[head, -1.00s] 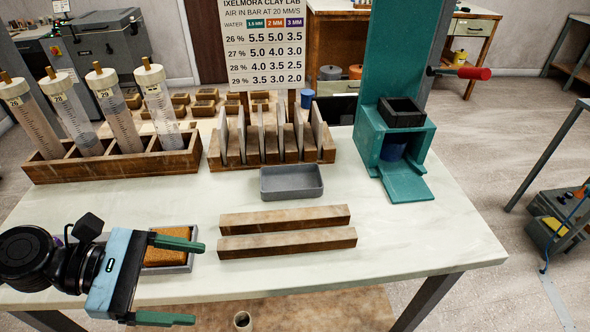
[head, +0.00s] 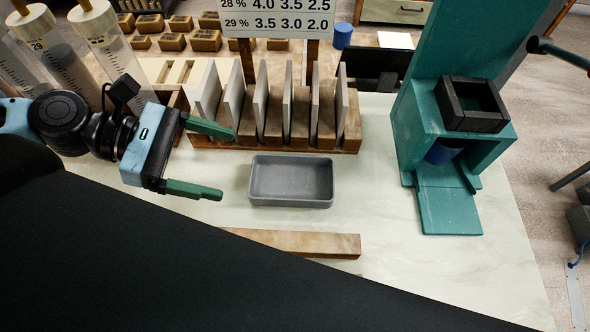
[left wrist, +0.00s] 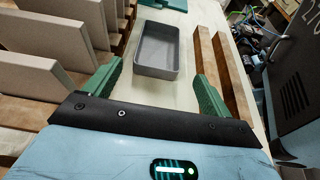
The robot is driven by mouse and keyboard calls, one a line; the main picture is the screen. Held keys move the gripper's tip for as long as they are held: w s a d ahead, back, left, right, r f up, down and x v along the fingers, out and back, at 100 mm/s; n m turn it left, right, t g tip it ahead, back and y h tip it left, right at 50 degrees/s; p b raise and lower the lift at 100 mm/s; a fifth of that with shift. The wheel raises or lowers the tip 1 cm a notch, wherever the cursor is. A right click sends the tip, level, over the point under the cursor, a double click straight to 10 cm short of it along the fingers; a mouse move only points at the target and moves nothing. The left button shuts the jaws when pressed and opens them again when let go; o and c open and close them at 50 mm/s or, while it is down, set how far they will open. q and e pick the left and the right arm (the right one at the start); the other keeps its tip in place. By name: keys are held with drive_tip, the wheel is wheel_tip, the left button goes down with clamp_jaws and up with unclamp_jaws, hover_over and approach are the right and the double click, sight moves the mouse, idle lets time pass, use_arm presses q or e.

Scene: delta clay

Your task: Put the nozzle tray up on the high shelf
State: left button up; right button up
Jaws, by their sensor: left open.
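A shallow, empty grey tray (head: 291,193) lies flat on the pale worktop in the middle of the head view; I take it for the nozzle tray. It also shows ahead of the fingers in the left wrist view (left wrist: 157,70). My left gripper (head: 228,165) is open, just left of the tray. Its green fingers point toward the tray's left side, apart from it, with nothing between them. My right gripper is not in view. I cannot make out the high shelf in these frames.
A wooden rack (head: 325,145) of upright slabs stands close behind the tray. A wooden bar (head: 300,243) lies in front. A teal press (head: 449,205) stands to the right. Worktop right of the tray is clear. A large black shape hides the lower left.

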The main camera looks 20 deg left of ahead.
sight(258, 183)
use_arm(q)
drive_tip(key=shift+d+f, duration=0.2)
drive_tip(key=shift+d, duration=0.15)
drive_tip(key=shift+b+x, duration=0.45)
drive_tip(key=shift+x, duration=0.7)
drive_tip(key=shift+w+d+f, duration=0.1)
drive_tip(key=shift+w+d, duration=0.2)
drive_tip(key=shift+d, duration=0.2)
drive_tip(key=shift+w+d+f+p, duration=0.15)
drive_tip(key=shift+d+f+p, duration=0.1)
drive_tip(key=shift+d+p, duration=0.25)
drive_tip(key=shift+w+d+f, duration=0.15)
drive_tip(key=shift+d+f, duration=0.2)
drive_tip(key=shift+d, duration=0.25)
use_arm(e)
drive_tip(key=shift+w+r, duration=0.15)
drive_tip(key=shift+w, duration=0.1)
use_arm(q)
drive_tip(key=shift+d, duration=0.1)
